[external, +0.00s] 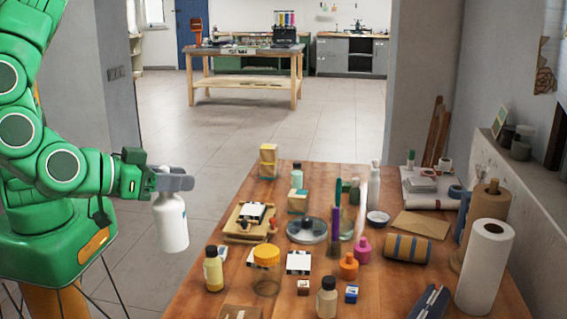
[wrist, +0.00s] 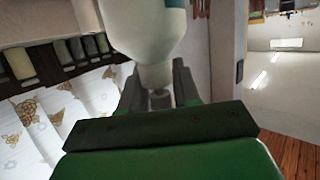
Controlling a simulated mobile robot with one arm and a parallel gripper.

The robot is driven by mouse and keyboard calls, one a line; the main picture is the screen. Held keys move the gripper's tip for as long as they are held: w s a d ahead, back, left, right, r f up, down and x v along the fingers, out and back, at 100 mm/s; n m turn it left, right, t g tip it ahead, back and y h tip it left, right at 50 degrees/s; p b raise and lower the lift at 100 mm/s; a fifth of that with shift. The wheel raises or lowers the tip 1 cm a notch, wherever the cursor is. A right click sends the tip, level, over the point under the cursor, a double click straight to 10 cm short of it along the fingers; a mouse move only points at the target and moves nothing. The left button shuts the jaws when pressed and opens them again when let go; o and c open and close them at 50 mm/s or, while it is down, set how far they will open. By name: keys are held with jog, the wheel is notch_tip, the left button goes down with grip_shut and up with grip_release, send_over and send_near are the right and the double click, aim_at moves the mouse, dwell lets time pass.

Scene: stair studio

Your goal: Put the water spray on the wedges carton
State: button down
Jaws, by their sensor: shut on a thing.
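My gripper (external: 172,181) is shut on a white bottle, the water spray (external: 171,222), by its upper part. It hangs roughly upright, left of the wooden table and apart from it. In the wrist view the water spray (wrist: 148,32) shows large between the fingers of my gripper (wrist: 159,88). I cannot tell which box is the wedges carton. Candidates are the stacked yellowish boxes (external: 268,161) at the back left of the table, a small tan and teal box (external: 298,201), and a black-and-white box (external: 298,263) nearer the front.
The wooden table (external: 204,300) is crowded with bottles and jars. A yellow bottle (external: 213,272) stands near its left edge, and a wooden tray (external: 240,237) lies behind it. A tall white bottle (external: 374,187) rises mid-table. A paper roll (external: 485,268) stands at the right.

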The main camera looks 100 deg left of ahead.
jog(key=shift+s+d, duration=0.3)
jog(key=shift+s, duration=0.05)
jog(key=w+d+f, duration=0.3)
jog(key=w+f, duration=1)
jog(key=shift+w+d, duration=0.15)
jog(key=shift+d, duration=0.1)
dwell(0.5)
jog(key=shift+f, duration=0.15)
jog(key=c, duration=0.8)
grip_release()
